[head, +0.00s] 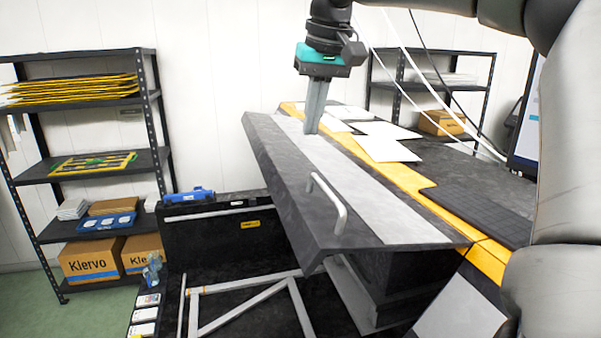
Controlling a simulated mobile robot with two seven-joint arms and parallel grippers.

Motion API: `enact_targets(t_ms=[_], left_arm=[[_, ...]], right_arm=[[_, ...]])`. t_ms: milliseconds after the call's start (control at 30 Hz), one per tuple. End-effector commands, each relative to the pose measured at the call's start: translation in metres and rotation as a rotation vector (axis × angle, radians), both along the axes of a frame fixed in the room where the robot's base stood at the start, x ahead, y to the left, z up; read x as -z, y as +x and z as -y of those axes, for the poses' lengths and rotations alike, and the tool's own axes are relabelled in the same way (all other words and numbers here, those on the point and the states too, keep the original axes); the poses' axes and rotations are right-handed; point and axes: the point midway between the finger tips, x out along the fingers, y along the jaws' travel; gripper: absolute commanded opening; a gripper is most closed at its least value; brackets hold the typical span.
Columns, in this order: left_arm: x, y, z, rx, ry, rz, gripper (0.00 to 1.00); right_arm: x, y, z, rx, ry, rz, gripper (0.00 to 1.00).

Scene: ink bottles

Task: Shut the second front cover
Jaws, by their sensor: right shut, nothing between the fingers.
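A front cover (280,170), a dark panel with a light grey stripe and a pale bar handle (330,203), juts out from the machine in the middle of the head view. It is raised and slants down toward the front, with open space under its near left edge. My right gripper (312,130) points down with its fingers together and empty. Its tips are at the cover's far part, by the stripe; I cannot tell whether they touch it. The handle is nearer to the camera than the gripper. My left gripper is not in view.
The machine's yellow edge (408,179) runs behind the cover, with white sheets (385,147) on top. A black box section (215,235) with a blue tool (188,196) and a pale frame (240,300) are at lower left. Shelves (95,168) stand at far left.

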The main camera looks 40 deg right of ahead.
Motion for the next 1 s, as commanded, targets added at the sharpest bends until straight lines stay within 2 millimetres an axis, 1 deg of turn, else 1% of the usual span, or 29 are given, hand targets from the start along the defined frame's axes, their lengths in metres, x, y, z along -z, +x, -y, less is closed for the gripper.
enact_targets(t_ms=[67,167,300,433,567,700,800,900,1000], left_arm=[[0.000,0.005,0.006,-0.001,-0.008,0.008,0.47],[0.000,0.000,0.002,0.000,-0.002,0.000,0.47],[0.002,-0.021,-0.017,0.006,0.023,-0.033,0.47],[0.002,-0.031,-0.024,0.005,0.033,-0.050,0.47],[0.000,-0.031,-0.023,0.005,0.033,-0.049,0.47],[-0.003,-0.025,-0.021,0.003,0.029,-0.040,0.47],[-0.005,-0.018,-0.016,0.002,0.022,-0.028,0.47],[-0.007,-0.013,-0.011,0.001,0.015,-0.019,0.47],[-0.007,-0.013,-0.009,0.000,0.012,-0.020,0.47]], right_arm=[[-0.001,0.000,0.000,-0.004,-0.005,-0.001,0.00],[0.004,0.001,0.000,-0.004,-0.007,-0.003,0.00],[0.025,0.006,0.002,-0.004,-0.005,-0.007,0.00],[0.051,0.013,0.004,-0.004,-0.004,-0.008,0.00],[0.078,0.022,0.006,-0.003,-0.005,-0.007,0.00],[0.104,0.028,0.006,-0.005,-0.004,-0.007,0.00],[0.118,0.029,0.003,-0.005,-0.004,-0.006,0.00],[0.127,0.030,0.001,-0.003,-0.004,-0.004,0.00],[0.132,0.031,0.000,-0.003,-0.004,-0.003,0.00]])
